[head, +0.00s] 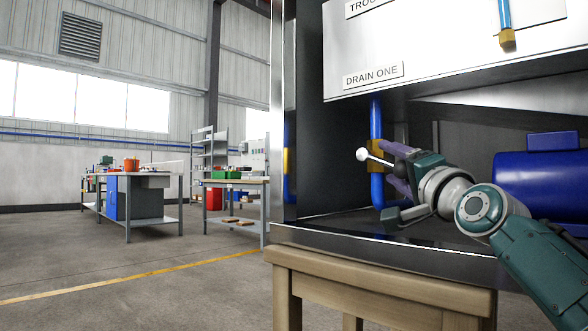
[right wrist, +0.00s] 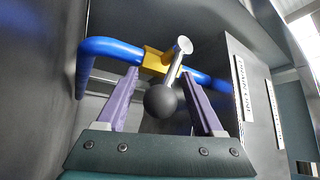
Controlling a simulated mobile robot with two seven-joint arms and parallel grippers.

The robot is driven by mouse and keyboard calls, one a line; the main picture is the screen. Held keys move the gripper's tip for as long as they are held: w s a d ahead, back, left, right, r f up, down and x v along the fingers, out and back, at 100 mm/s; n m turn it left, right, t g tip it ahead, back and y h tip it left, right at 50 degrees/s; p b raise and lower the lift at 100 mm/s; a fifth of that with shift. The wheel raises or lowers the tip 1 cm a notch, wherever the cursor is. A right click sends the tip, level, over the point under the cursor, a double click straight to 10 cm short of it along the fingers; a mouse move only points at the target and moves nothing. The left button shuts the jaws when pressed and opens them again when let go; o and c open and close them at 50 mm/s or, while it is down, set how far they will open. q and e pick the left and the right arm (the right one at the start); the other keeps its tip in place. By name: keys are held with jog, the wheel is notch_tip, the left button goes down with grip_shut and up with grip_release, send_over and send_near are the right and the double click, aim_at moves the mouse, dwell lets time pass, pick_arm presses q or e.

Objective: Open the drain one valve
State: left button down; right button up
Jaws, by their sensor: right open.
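The drain one valve has a brass body (head: 376,152) on a vertical blue pipe (head: 377,115), below the DRAIN ONE label (head: 373,75). In the right wrist view the yellow-brass body (right wrist: 154,62) sits on the blue pipe (right wrist: 112,49), and a dark ball knob (right wrist: 160,100) faces the camera. My right gripper (head: 391,165) is open beside the valve. Its purple fingers stand on either side of the knob and lever in the right wrist view. Contact cannot be told. My left gripper is out of view.
The valve is inside a dark metal cabinet, under a white trough (head: 440,50). A blue tank (head: 545,185) lies to the right. A wooden stool (head: 385,285) stands in front of the cabinet. Workbenches (head: 140,178) stand far left, with open floor between.

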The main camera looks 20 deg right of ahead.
jog(key=shift+s+a, duration=0.1)
jog(key=shift+s, duration=0.2)
jog(key=p+v, duration=0.3)
jog(key=v, duration=0.4)
jog(key=shift+s+f+p, duration=0.15)
jog(key=shift+s+p, duration=0.2)
jog(key=shift+p, duration=0.05)
jog(key=shift+v, duration=0.85)
jog(key=shift+w, duration=0.1)
